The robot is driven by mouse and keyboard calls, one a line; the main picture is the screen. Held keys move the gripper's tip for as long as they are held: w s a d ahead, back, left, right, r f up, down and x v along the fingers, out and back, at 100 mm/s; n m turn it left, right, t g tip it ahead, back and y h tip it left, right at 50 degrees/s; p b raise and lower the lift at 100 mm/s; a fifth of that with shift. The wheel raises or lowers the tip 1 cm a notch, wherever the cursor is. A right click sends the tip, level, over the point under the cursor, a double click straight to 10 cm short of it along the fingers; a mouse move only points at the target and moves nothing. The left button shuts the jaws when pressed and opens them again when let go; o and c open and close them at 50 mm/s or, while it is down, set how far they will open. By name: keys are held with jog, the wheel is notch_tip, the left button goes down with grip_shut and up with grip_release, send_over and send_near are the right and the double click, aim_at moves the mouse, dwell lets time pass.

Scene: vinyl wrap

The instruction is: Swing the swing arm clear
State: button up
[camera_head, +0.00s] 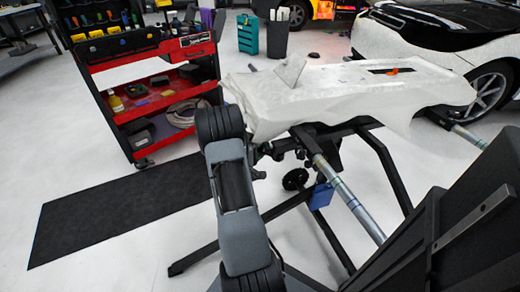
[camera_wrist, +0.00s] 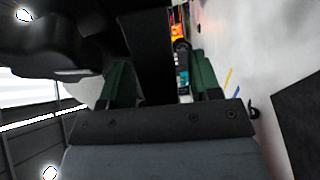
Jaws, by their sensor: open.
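A metal work stand carries a white-wrapped panel (camera_head: 350,95). A silver tube with coloured bands (camera_head: 345,195) slopes from under the panel towards the lower right, and another silver tube (camera_head: 466,133) shows by the car. I cannot tell for sure which part is the swing arm. My gripper (camera_wrist: 162,88) shows two green fingers standing apart in the wrist view. A dark bar-like part (camera_wrist: 156,50) shows in the gap between them; I cannot tell if they touch it. In the head view my own arm hides the fingers, near the panel's left end.
A red tool cart (camera_head: 150,95) stands at the left behind a black floor mat (camera_head: 120,208). A white-and-black car (camera_head: 440,30) stands at the back right. Dark stand legs (camera_head: 385,165) spread under the panel.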

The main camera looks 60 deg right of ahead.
dwell(0.3)
grip_shut()
dwell(0.4)
